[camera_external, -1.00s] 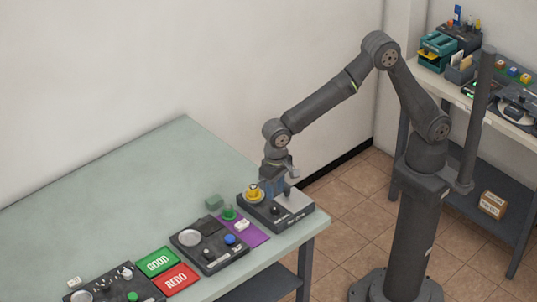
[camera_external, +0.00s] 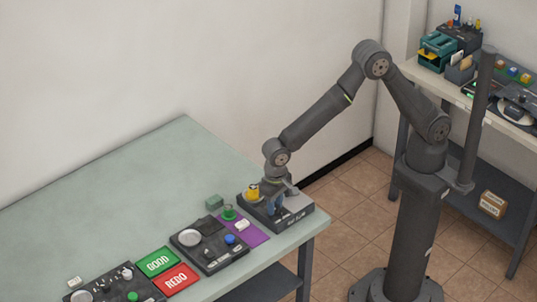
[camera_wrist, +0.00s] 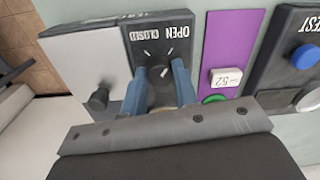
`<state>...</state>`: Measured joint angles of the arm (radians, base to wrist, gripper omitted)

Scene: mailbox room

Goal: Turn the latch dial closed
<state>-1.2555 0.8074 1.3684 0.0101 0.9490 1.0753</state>
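The latch dial (camera_wrist: 160,74) is a dark round knob with a pale mark, on a dark panel (camera_wrist: 140,35) lettered OPEN and CLOSED. In the wrist view, my gripper (camera_wrist: 161,68) points down at it, one blue finger on each side of the knob. The fingers stand apart; I cannot tell whether they touch it. In the external view, my gripper (camera_external: 273,207) is low over the box (camera_external: 299,212) at the table's right end and hides the dial. The dial's exact setting is hard to read.
A light metal plate with a black knob (camera_wrist: 98,98) is beside the dial. A yellow knob (camera_external: 252,191) stands at the box's back left. A purple mat (camera_external: 256,238) with a white tag and green piece lies left of the box. The back of the table (camera_external: 150,170) is clear.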

